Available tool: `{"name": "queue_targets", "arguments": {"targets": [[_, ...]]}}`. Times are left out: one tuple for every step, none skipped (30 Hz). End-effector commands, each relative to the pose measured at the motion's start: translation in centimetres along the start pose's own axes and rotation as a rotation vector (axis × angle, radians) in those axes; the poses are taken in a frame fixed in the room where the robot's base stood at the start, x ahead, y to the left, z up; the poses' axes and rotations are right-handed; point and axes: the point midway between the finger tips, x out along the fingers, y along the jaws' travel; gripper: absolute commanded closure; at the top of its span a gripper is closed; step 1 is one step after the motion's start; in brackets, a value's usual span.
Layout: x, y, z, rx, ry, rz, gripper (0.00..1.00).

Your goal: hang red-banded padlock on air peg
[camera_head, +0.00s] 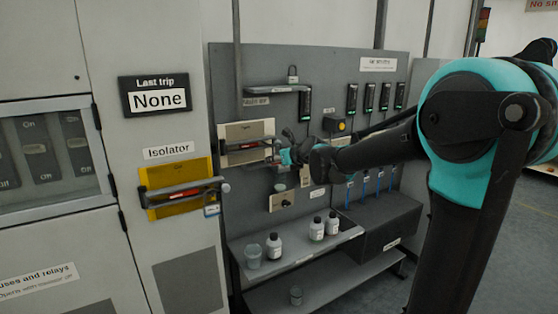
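My gripper (281,158) is in front of the grey board, at the right end of a pale panel with a dark bar handle (245,145). It is small and partly dark against the board, so I cannot tell whether its fingers are open or shut. A small padlock-like shape (292,74) stands above a dark shelf bar on the upper board; no red band can be made out on it. I cannot pick out the red-banded padlock or the air peg for certain. My arm hides part of the board's right side.
A yellow isolator panel with a handle (180,192) is on the cabinet at left. Several bottles (316,229) and a glass beaker (253,256) stand on the low shelf (290,255). A dark box (385,230) is at its right. Dark devices (369,96) hang upper right.

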Motion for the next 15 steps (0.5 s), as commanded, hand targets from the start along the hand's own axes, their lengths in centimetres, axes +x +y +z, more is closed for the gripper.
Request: {"name": "queue_targets", "arguments": {"targets": [[0.3,0.0,0.1,0.000,0.000,0.000,0.95],[0.5,0.0,0.2,0.000,0.000,0.000,0.95],[0.7,0.0,0.2,0.000,0.000,0.000,0.95],[0.8,0.0,0.3,0.000,0.000,0.000,0.95],[1.0,0.0,0.3,0.000,-0.001,0.000,0.95],[1.2,0.0,0.4,0.000,-0.001,0.000,0.95],[1.4,0.0,0.4,0.000,-0.001,0.001,0.95],[1.5,0.0,0.5,0.000,-0.001,0.001,0.95],[1.7,0.0,0.6,0.000,-0.001,0.001,0.95],[1.9,0.0,0.6,0.000,-0.001,0.001,0.95],[2.0,0.0,0.7,0.000,-0.001,0.001,0.95],[2.2,0.1,0.7,0.000,-0.001,0.001,0.95],[2.4,0.1,0.8,0.000,-0.001,0.001,0.95],[2.5,0.0,0.8,0.000,-0.001,0.001,0.95],[2.7,0.0,0.9,0.000,-0.001,0.000,0.95]]}}
